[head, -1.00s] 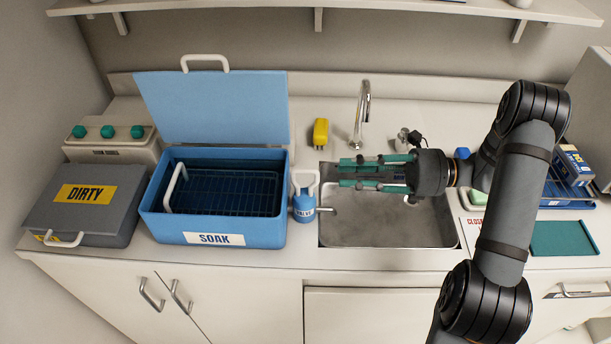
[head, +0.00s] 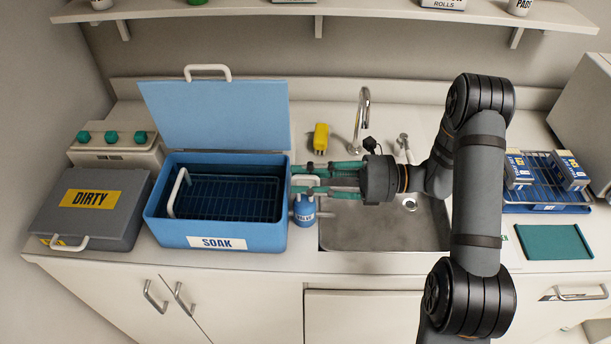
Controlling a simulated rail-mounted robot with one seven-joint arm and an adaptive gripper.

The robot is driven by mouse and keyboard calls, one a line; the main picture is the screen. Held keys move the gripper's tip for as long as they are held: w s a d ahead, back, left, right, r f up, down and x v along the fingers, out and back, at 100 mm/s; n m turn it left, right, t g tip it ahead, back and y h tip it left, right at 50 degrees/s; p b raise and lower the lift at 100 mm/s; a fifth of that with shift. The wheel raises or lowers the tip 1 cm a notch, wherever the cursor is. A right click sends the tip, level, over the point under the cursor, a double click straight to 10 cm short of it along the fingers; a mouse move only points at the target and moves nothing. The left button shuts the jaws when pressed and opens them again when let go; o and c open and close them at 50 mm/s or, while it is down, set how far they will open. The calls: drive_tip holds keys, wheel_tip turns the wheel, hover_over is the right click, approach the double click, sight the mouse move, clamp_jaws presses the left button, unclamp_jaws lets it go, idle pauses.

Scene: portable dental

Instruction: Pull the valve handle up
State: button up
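The valve (head: 305,212) is a small blue body with a label, standing on the counter between the blue soak box and the sink. Its white loop handle (head: 306,181) sticks up above the body. My gripper (head: 296,179) points left over the sink's left edge. Its two green fingers are apart, one on the far side and one on the near side, and the handle shows between them near the tips. I cannot tell whether a finger touches the handle. The near finger crosses in front of part of the valve.
The open blue soak box (head: 216,236) stands just left of the valve, close to my fingertips. The sink (head: 385,235) lies below my gripper, with a curved faucet (head: 362,120) behind. A yellow object (head: 320,138) stands behind the valve. A grey dirty box (head: 85,205) is far left.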

drive_tip(key=shift+c, duration=1.3)
drive_tip(key=c, duration=0.4)
clamp_jaws()
